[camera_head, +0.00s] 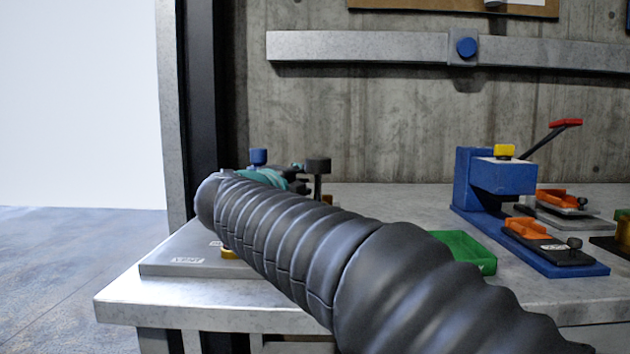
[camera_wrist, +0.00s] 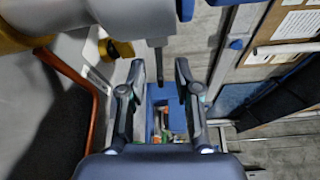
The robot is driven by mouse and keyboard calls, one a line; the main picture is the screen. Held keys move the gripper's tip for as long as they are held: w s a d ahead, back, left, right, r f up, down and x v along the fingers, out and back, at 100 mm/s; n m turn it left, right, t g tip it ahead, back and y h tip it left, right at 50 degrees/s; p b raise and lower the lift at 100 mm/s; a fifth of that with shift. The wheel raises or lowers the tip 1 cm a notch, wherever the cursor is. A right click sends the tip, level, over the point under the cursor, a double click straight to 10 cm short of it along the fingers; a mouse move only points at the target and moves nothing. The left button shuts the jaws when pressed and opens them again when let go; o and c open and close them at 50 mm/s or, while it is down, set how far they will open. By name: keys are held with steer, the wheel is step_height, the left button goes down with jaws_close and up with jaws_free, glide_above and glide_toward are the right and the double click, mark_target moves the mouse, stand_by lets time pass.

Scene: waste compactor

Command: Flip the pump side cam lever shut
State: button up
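In the wrist view my gripper (camera_wrist: 160,66) is open, its two dark fingers apart. A thin grey rod (camera_wrist: 158,62) shows between the fingertips; I cannot tell whether it is within their reach. Nothing is visibly held. A long orange-red bar (camera_wrist: 76,76) lies left of the fingers, with a yellow knob (camera_wrist: 122,48) near them. I cannot tell for sure which part is the pump side cam lever.
On the bench (camera_head: 120,303), a green tray (camera_head: 468,250) lies right of my arm. A blue press (camera_head: 492,185) with a red-tipped lever (camera_head: 550,134) and an orange clamp (camera_head: 533,232) stand farther right. A concrete wall (camera_head: 360,120) closes the back.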

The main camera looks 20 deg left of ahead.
steer(key=shift+w+d, duration=0.1)
steer(key=shift+w, duration=0.5)
jaws_close()
